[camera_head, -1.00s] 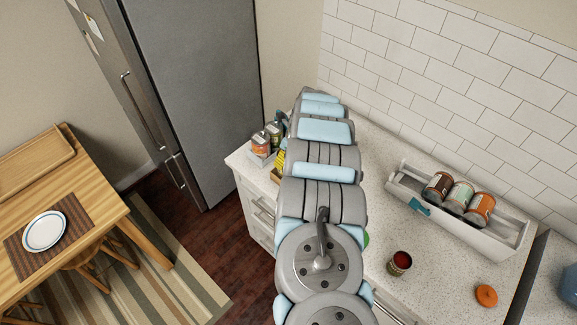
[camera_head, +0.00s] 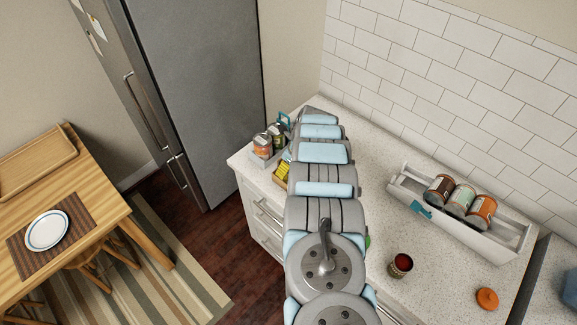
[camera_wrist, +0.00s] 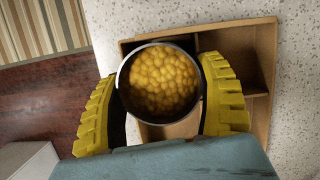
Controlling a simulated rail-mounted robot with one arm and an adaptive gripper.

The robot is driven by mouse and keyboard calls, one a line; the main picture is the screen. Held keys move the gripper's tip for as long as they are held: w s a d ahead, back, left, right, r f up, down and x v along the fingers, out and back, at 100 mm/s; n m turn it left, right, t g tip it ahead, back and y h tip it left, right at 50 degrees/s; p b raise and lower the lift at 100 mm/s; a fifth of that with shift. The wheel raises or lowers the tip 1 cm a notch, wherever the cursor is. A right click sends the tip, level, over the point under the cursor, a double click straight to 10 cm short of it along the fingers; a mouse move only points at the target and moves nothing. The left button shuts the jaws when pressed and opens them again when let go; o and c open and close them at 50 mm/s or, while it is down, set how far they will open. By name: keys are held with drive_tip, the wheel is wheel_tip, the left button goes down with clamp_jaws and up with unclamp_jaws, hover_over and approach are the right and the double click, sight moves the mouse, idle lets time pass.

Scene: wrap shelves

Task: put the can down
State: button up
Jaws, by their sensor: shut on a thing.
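My gripper (camera_wrist: 160,100) is shut on an open-topped can (camera_wrist: 165,80) full of yellow kernels, with ribbed yellow fingers on both sides of it. The can is seen from above, over the left part of a wooden box (camera_wrist: 262,70) with compartments. I cannot tell whether it touches the box floor. In the head view, a yellow finger of my gripper (camera_head: 284,170) shows beside my arm, at the wooden box (camera_head: 280,183) on the counter's left end. The held can is hidden there behind my arm.
A grey caddy (camera_head: 256,160) with cans (camera_head: 262,145) stands just beyond the wooden box. A white caddy (camera_head: 465,233) with three cans stands along the tiled wall. The counter's middle is bare.

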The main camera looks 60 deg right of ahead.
drive_tip(key=o, duration=1.3)
drive_tip(key=shift+c, duration=0.2)
drive_tip(key=shift+s+r, duration=0.1)
drive_tip(key=shift+r, duration=0.5)
drive_tip(key=shift+v, duration=2.55)
drive_tip(key=p+v, duration=0.1)
drive_tip(key=v, duration=0.3)
drive_tip(key=shift+r, duration=0.3)
drive_tip(key=shift+s+r+p, duration=0.3)
drive_tip(key=shift+r+p, duration=0.3)
drive_tip(key=shift+p, duration=0.05)
drive_tip(key=shift+f, duration=0.1)
